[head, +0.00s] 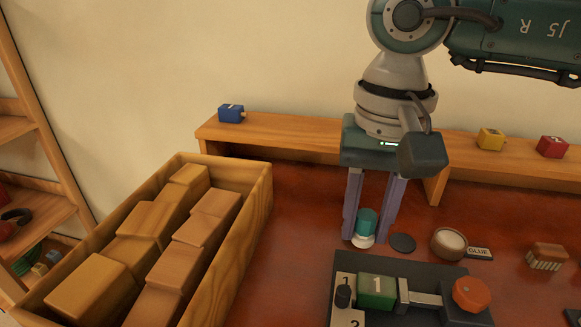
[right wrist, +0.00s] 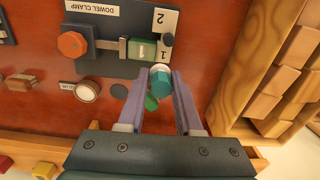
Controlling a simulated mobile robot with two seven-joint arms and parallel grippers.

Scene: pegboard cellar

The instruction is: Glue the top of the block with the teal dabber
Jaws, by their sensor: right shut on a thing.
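The teal dabber (head: 367,222) has a teal handle and a pale lower end. My right gripper (head: 364,236) points down and is shut on it, with one purple finger on each side. It also shows between the fingertips in the right wrist view (right wrist: 161,84). I cannot tell the exact height of the dabber's lower end above the table. My left gripper is out of view.
A round pot (head: 449,243) beside a GLUE label (head: 479,253) and a dark disc (head: 403,243) lie right of the dabber. A brush (head: 547,256) is farther right. A wooden crate of blocks (head: 262,200) stands left. A shelf (head: 290,140) with small coloured blocks runs behind.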

